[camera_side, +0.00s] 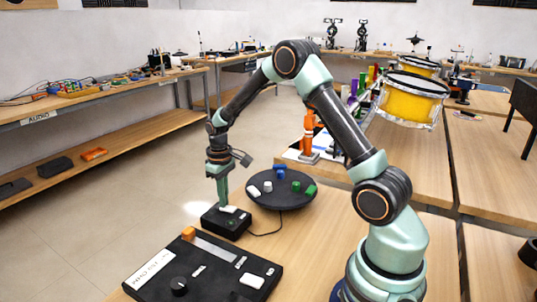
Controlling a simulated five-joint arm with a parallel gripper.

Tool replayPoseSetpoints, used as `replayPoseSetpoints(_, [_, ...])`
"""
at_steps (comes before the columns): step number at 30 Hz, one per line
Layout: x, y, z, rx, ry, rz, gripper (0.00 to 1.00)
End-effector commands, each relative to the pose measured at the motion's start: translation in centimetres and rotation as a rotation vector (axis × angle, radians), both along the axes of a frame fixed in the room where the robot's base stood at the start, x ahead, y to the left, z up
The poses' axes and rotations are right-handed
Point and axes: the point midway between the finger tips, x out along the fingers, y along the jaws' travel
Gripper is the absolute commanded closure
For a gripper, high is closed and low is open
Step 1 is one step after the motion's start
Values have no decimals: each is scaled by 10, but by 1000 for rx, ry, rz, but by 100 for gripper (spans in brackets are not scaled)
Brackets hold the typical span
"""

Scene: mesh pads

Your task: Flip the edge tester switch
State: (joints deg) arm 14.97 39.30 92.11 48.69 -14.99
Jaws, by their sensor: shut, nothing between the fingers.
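The edge tester appears to be the small black box (212,222) with a pale switch or key on top, near the table's left edge. A cable runs from it to the right. My gripper (224,205) points down and is shut, with its tip at the pale top part of the box. The tip hides part of that switch, and I cannot tell whether it touches it or which way the switch is set.
A black panel (215,285) with an orange slider cap, a knob and white buttons lies in front. A round black disc (290,203) with small coloured blocks is to the right. Yellow drums (412,100) stand behind my arm. Table is bare right of the panel.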

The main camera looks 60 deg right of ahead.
Motion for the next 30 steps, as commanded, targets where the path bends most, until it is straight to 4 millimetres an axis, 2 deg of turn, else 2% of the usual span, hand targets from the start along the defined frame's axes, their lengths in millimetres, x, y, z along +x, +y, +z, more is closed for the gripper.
replayPoseSetpoints(21, [1, 0, 53, -1, -4, 0, 100])
replayPoseSetpoints(30, [1, 0, 67, -1, -2, 0, 100])
